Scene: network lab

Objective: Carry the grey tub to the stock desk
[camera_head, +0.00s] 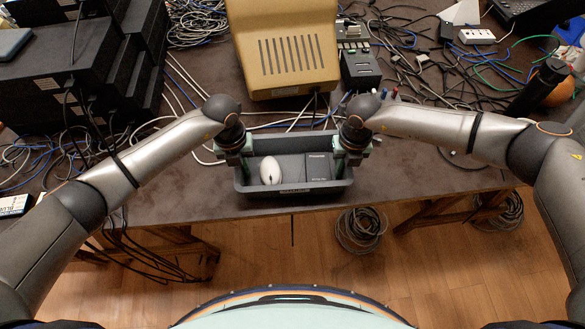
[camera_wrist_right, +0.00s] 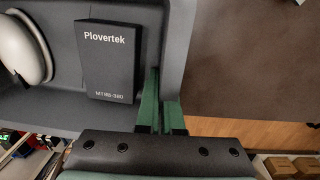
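The grey tub (camera_head: 292,196) is at the front edge of the dark table in the head view, and its end also shows in the right wrist view (camera_wrist_right: 110,118). It is level and holds a white rounded object (camera_head: 270,170) and a dark Plovertek box (camera_head: 318,168). My left gripper (camera_head: 236,155) is at the tub's left end wall and looks shut on it. My right gripper (camera_wrist_right: 162,105) has its green fingers on both sides of the right end wall, shut on it. I cannot tell whether the tub rests on the table.
A beige monitor (camera_head: 286,50) stands behind the tub. Black equipment (camera_head: 75,70) is stacked at the back left. Loose cables and small devices (camera_head: 360,70) cover the back right. The table (camera_head: 425,185) is bare right of the tub. A cable coil (camera_head: 361,228) lies on the wooden floor.

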